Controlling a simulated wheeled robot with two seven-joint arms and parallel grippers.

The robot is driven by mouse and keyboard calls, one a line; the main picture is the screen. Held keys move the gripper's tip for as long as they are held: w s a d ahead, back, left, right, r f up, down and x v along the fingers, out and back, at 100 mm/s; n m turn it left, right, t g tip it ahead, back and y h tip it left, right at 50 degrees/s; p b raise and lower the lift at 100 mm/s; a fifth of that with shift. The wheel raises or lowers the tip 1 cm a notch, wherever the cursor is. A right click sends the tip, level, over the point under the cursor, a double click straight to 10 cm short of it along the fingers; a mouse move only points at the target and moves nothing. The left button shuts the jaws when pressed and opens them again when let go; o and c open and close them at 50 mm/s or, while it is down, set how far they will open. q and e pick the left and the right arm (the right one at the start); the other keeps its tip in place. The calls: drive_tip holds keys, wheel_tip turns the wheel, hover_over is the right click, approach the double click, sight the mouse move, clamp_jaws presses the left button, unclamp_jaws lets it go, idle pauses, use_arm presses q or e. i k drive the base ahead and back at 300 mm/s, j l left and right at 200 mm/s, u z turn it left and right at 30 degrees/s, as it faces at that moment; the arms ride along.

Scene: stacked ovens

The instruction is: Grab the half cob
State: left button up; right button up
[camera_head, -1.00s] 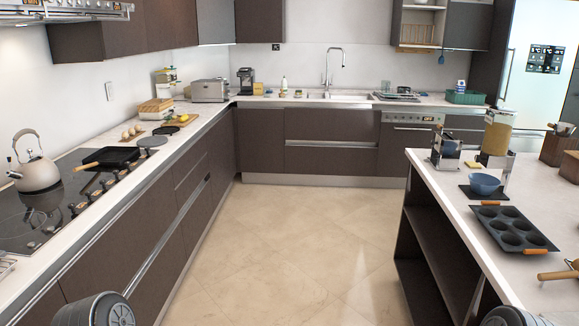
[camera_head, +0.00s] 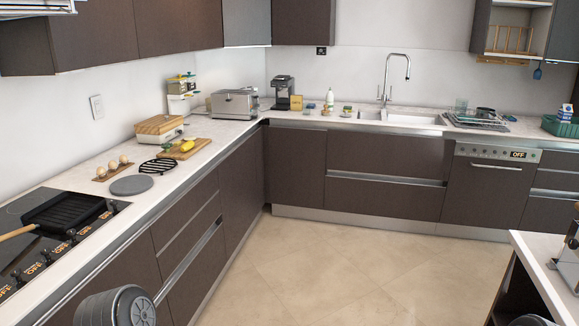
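A small yellow piece (camera_head: 187,146), which looks like the half cob, lies on a wooden cutting board (camera_head: 203,143) on the left counter. It is too small to make out its details. Neither of my grippers is in view. Only dark rounded parts of my own arms show at the bottom left and bottom right edges, far from the board.
A black trivet (camera_head: 158,166) and a grey round plate (camera_head: 131,185) lie in front of the board. An egg holder (camera_head: 114,169), a grill pan (camera_head: 65,211) on the hob and a toaster (camera_head: 234,104) share the counter. The floor (camera_head: 290,270) ahead is clear.

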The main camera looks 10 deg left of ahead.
sight(188, 146)
drive_tip(key=i+l+u, duration=0.25)
drive_tip(key=i+u, duration=0.15)
drive_tip(key=i, duration=0.15)
drive_tip(key=i+l+u, duration=0.85)
drive_tip(key=i+l, duration=0.35)
drive_tip(key=i+l+z, duration=0.15)
drive_tip(key=i+l, duration=0.2)
drive_tip(key=i, duration=0.2)
drive_tip(key=i+l, duration=0.3)
drive_tip(key=i, duration=0.15)
drive_tip(key=i+l+z, duration=0.1)
drive_tip(key=i+l, duration=0.2)
drive_tip(key=i, duration=0.15)
drive_tip(key=i+l+z, duration=0.1)
drive_tip(key=i+l, duration=0.15)
drive_tip(key=i, duration=0.2)
